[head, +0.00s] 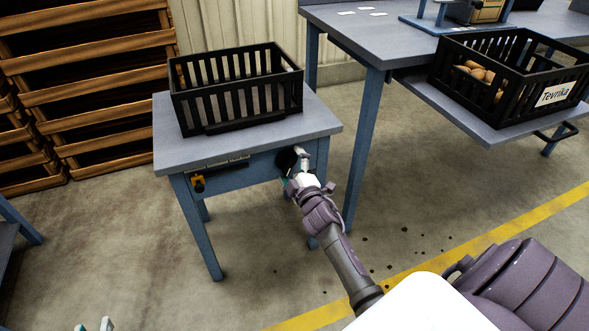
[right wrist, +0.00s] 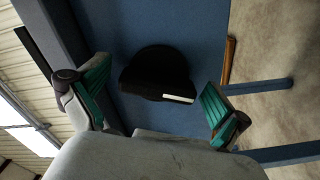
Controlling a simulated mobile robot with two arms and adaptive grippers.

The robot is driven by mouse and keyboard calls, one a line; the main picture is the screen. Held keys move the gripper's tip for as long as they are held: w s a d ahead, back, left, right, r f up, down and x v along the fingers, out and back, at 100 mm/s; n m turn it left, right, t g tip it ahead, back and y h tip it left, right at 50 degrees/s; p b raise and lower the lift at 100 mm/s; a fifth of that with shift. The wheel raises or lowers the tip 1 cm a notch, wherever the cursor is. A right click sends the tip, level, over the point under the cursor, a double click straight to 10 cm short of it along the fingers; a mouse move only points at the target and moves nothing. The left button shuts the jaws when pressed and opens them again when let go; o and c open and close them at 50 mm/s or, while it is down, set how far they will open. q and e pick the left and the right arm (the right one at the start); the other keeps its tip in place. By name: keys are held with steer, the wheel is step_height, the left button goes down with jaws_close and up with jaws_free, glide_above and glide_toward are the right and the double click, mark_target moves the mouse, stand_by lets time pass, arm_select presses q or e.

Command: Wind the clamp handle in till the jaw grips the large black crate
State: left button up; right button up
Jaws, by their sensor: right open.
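The large black crate (head: 236,98), slatted and empty, sits on a small grey-topped blue table (head: 318,122). A low dark bar (head: 245,121) runs along the crate's front foot; whether it touches the crate I cannot tell. The clamp handle, a round black knob (head: 286,160), is on the table's blue front, towards the right; it also shows in the right wrist view (right wrist: 157,70). My right gripper (head: 297,166) is at the knob, open, its teal-padded fingers (right wrist: 155,80) apart on either side of it. My left gripper (head: 94,325) barely shows at the bottom edge, tips apart.
A yellow-and-black part (head: 198,184) and a pale strip (head: 220,163) are on the table front's left. A bigger table (head: 372,45) stands right, with a black crate labelled Tevrika (head: 548,95) holding potatoes on a lower shelf. Wooden crates (head: 95,85) are stacked left.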

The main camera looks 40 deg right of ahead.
steer(key=v, duration=1.1)
steer(key=shift+s+a, duration=0.2)
steer(key=shift+s, duration=0.2)
